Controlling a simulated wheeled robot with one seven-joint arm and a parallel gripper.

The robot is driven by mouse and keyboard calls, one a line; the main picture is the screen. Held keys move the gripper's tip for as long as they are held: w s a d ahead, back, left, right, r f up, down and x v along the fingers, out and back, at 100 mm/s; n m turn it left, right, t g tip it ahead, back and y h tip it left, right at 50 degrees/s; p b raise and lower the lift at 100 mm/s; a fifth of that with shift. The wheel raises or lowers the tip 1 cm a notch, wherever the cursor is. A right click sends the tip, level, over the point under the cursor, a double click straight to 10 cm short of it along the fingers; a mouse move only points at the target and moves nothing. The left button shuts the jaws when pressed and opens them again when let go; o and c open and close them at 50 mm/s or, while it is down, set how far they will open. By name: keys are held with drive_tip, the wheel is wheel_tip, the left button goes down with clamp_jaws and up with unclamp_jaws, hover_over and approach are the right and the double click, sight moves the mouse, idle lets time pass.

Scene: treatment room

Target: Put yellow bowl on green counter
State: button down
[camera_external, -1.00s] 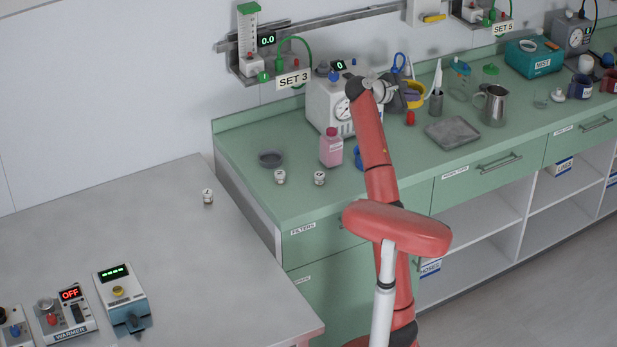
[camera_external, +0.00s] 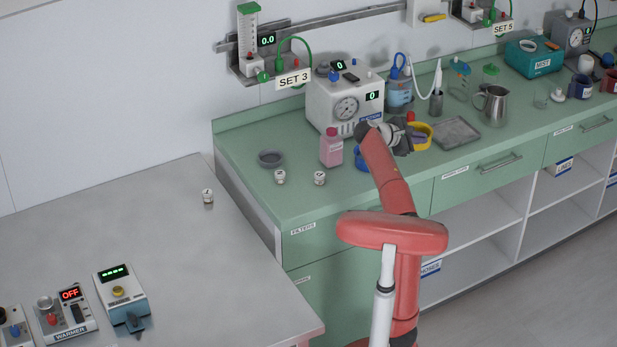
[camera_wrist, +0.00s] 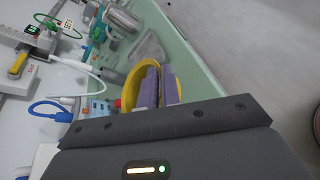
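The yellow bowl (camera_external: 424,130) is at the green counter (camera_external: 255,193), low over its top or touching it; I cannot tell which. My gripper (camera_external: 408,140) is at the bowl's near left side. In the wrist view the bowl (camera_wrist: 128,92) opens beside my gripper's purple fingers (camera_wrist: 160,88). The fingers are close together at the bowl's rim and look shut on it. The arm and fingers hide part of the bowl.
A grey tray (camera_external: 455,134) lies just right of the bowl. A pink bottle (camera_external: 331,148), a blue item (camera_external: 361,158) and a white gauge unit (camera_external: 345,108) stand to the left.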

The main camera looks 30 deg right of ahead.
wheel_tip(320, 180, down, 5)
drive_tip(key=shift+r+b, duration=0.1)
drive_tip(key=shift+b, duration=0.3)
drive_tip(key=c, duration=1.6)
unclamp_jaws()
drive_tip(key=v, duration=1.2)
drive_tip(key=shift+p, duration=0.3)
